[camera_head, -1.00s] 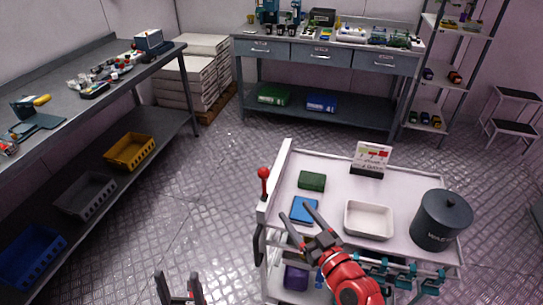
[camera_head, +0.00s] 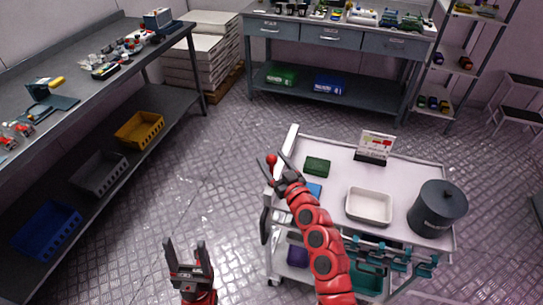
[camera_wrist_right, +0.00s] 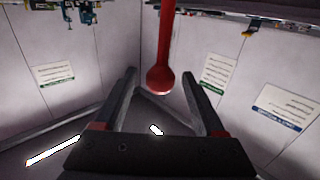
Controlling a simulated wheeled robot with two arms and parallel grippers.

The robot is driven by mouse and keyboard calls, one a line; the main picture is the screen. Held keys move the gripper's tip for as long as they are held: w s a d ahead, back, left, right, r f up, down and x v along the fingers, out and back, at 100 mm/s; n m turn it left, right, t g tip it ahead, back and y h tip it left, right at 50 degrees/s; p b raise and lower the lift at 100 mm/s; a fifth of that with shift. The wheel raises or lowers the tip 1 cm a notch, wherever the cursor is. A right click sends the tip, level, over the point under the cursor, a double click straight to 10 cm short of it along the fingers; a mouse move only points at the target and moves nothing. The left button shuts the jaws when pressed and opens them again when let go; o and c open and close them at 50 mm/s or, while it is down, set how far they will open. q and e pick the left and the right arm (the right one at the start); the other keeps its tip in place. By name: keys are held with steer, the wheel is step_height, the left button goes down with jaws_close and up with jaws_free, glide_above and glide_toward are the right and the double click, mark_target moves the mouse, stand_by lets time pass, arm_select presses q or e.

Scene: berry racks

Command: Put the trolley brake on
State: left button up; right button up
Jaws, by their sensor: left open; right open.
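The white trolley (camera_head: 405,172) stands at the right in the head view. Its red brake lever, topped by a ball knob (camera_head: 271,159), is at the trolley's left end. In the right wrist view the knob (camera_wrist_right: 161,80) and red shaft appear upside down. My right gripper (camera_head: 276,161) is open at the knob. In the wrist view the knob shows between the two fingers (camera_wrist_right: 160,98), near their tips, with gaps at both sides. The arm hides the lower lever in the head view. My left gripper (camera_head: 187,246) is open and empty, away from the trolley.
A long bench (camera_head: 60,80) stands left. Floor between is clear.

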steer(key=shift+w+a, duration=0.25)
steer(key=shift+w, duration=0.15)
jaws_close()
stand_by(1.3)
